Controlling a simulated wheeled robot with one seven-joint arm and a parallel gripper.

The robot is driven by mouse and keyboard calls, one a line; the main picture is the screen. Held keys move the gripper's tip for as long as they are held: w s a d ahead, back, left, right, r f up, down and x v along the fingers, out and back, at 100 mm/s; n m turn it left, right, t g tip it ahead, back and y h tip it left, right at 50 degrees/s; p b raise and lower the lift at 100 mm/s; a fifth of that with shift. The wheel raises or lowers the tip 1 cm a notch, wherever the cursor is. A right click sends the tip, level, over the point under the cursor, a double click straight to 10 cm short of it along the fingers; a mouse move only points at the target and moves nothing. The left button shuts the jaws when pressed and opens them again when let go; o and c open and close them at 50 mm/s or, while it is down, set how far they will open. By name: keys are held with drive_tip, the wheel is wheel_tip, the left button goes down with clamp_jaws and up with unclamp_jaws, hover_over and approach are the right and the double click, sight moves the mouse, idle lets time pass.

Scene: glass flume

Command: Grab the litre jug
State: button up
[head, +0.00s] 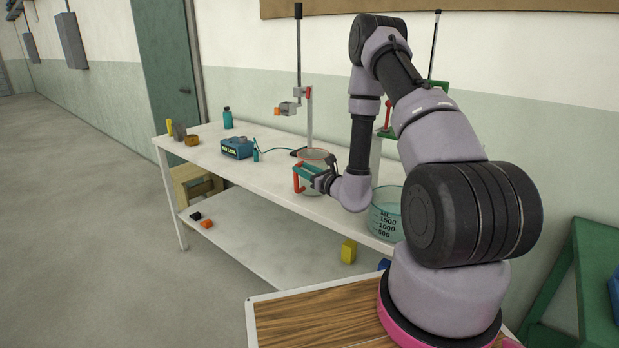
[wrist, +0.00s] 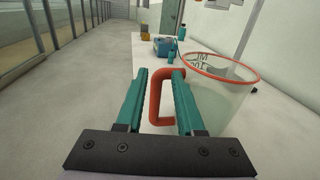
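The litre jug, a clear jug with a red rim and red handle, stands on the white bench (head: 262,178). In the wrist view the jug (wrist: 225,95) is at the right, with part of its ML marking showing. Its red handle (wrist: 154,98) lies between the two teal fingers of my gripper (wrist: 158,80), which are apart. I cannot tell whether the right finger touches the handle. In the head view my gripper (head: 306,171) is at the jug's near side, and the handle (head: 297,180) shows beside the fingers. My arm and gripper partly hide the jug (head: 316,155).
A larger clear container (head: 387,220) marked ML 1500 stands nearer, partly behind my arm. A clamp stand (head: 309,115) rises behind the jug. A blue box (head: 237,148), a teal bottle (head: 228,118) and small items are at the bench's far end. A lower shelf (head: 250,235) holds small blocks.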

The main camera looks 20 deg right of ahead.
sight(298, 187)
wheel_tip(298, 187, down, 7)
drive_tip(key=shift+f, duration=0.15)
drive_tip(key=shift+w+a+f, duration=0.2)
drive_tip(key=shift+w, duration=0.2)
drive_tip(key=shift+w+a+f, duration=0.15)
drive_tip(key=shift+w+a, duration=0.05)
drive_tip(key=shift+w, duration=0.15)
drive_tip(key=shift+x, duration=2.95)
clamp_jaws()
